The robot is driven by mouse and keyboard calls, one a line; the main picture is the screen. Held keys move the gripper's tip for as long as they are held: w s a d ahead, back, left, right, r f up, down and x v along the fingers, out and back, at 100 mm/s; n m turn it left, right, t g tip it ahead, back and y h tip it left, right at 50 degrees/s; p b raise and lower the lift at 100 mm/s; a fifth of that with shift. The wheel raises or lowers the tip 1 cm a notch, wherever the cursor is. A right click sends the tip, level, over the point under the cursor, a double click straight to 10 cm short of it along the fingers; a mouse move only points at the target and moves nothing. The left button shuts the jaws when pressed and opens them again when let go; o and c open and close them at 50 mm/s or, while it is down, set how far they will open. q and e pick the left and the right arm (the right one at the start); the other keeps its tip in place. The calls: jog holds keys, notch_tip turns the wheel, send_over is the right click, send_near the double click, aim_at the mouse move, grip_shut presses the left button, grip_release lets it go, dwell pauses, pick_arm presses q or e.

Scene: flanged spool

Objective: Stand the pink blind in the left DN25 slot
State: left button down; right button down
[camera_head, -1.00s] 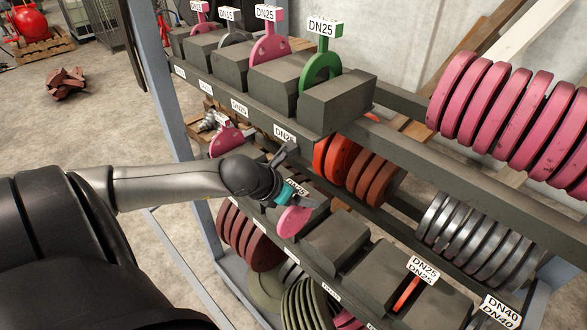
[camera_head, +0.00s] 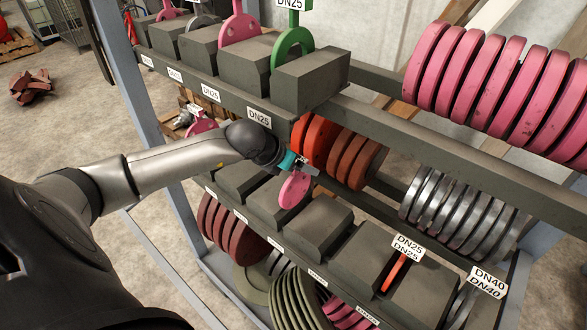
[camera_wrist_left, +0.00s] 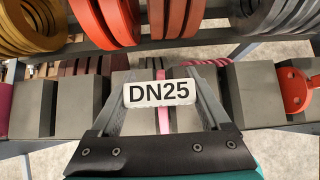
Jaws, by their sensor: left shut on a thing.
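My left gripper (camera_head: 300,166) is shut on the pink blind (camera_head: 294,190) by its top, where the white DN25 tag (camera_wrist_left: 159,92) sits between the fingers in the left wrist view. The round pink disc hangs upright below the fingers, over the lower row of grey blocks. In the head view its lower edge overlaps the gap between two grey blocks (camera_head: 318,228) and (camera_head: 270,207). In the left wrist view it shows edge-on as a thin pink strip (camera_wrist_left: 163,122). I cannot tell whether it is inside a slot. My right gripper is not in view.
Orange discs (camera_head: 318,140) hang close behind the gripper. An orange blind (camera_head: 396,271) with DN25 tags stands in a slot to the right; another pink blind (camera_head: 201,124) is to the left. The upper shelf's blocks (camera_head: 310,80) rise above the arm.

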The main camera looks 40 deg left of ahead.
aim_at(309, 182)
pick_arm(q)
jog(key=shift+w+d+r, duration=0.1)
jog(key=shift+w+r, duration=0.15)
jog(key=shift+w, duration=0.55)
jog(key=shift+w+f+b, duration=0.1)
jog(key=shift+f+b, duration=0.25)
jog(key=shift+b, duration=0.1)
jog(key=shift+f+b, duration=3)
jog(key=shift+f, duration=0.25)
